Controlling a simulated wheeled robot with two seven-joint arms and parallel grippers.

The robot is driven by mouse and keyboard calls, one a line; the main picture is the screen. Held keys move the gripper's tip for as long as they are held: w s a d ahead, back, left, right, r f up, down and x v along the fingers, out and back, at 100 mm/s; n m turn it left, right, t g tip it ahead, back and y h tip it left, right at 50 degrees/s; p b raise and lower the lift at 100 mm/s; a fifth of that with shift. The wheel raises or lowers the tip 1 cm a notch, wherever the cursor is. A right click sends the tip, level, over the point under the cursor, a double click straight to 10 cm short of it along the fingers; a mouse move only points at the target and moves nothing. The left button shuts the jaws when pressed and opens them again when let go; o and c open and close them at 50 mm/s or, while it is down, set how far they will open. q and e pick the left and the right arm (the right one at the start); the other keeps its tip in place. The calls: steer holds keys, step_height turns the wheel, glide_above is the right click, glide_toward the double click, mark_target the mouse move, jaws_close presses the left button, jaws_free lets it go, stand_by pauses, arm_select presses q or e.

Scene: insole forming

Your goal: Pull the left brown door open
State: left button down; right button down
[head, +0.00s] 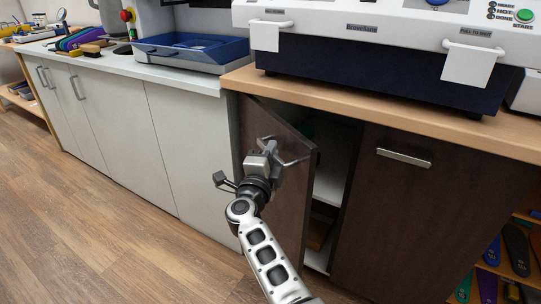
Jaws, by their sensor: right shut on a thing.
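The left brown door (285,206) is partly open. It is hinged on its left side and its free right edge stands out from the cabinet, showing the inside. My right gripper (276,156) is at the door's upper front, shut on its metal handle (296,162). The wrist hides part of the door's face, and the fingertips' exact hold is small in the picture. My left gripper is not in view.
The right brown door (385,215) is shut, with a metal handle (404,157). Light shelves (329,186) show in the opening. The white machine (370,30) stands on the wooden counter (400,110) above. Grey cabinets (165,140) adjoin at left. The wooden floor (110,235) in front is clear.

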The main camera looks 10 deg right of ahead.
steer(key=shift+h, duration=0.3)
steer(key=c, duration=1.8)
jaws_free()
steer(key=shift+o, duration=0.2)
steer(key=shift+a, duration=0.15)
